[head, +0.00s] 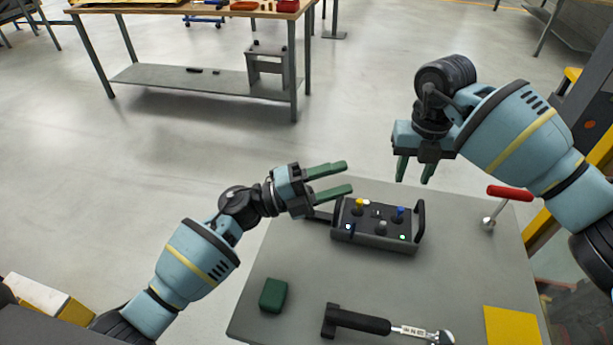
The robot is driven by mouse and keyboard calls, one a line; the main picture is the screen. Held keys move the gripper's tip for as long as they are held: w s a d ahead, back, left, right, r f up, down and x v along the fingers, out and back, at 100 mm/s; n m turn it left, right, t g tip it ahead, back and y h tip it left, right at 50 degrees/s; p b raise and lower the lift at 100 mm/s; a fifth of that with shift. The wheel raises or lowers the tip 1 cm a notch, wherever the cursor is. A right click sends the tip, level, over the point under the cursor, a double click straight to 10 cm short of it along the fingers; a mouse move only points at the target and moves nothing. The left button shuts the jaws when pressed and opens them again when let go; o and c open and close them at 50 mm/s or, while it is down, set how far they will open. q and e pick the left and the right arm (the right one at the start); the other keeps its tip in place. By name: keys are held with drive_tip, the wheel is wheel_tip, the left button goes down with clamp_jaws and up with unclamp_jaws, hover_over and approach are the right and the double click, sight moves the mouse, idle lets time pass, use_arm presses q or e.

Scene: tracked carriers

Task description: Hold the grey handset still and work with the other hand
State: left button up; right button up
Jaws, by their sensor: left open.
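The grey handset (375,238) is a dark box lying on the grey table. It has a yellow, a blue and a grey knob on top, small lit buttons, and a handle at each end. My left gripper (347,177) is open and empty, with green fingers pointing right, just up and left of the handset in the picture. My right gripper (413,181) points down beyond the handset's right end. Its two green fingers are apart with nothing between them. Neither gripper is seen holding the handset.
On the grey table (300,255) are a green block (273,295), a black-handled tool (365,321) at the front, a yellow sheet (511,325), and a red-handled lever (509,193) at the right. A workbench (205,77) stands far behind. Floor between is clear.

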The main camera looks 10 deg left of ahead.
use_arm(q)
drive_tip(key=d+f+m+g+y, duration=0.2)
drive_tip(key=d+m+g+y, duration=0.55)
drive_tip(key=m, duration=0.75)
drive_tip(key=w+a+f+m+y, duration=0.1)
drive_tip(key=a+y, duration=0.3)
drive_tip(key=w+a+f+m+y, duration=0.1)
drive_tip(key=w+a+m+y, duration=0.1)
drive_tip(key=a+y, duration=0.2)
drive_tip(key=w+a+f+m+y, duration=0.1)
drive_tip(key=w+a+y, duration=0.1)
drive_tip(key=a+y, duration=0.2)
drive_tip(key=shift+a+f, duration=0.1)
drive_tip(key=shift+a, duration=0.95)
drive_tip(key=shift+f, duration=3.9)
drive_tip(key=shift+c, duration=0.4)
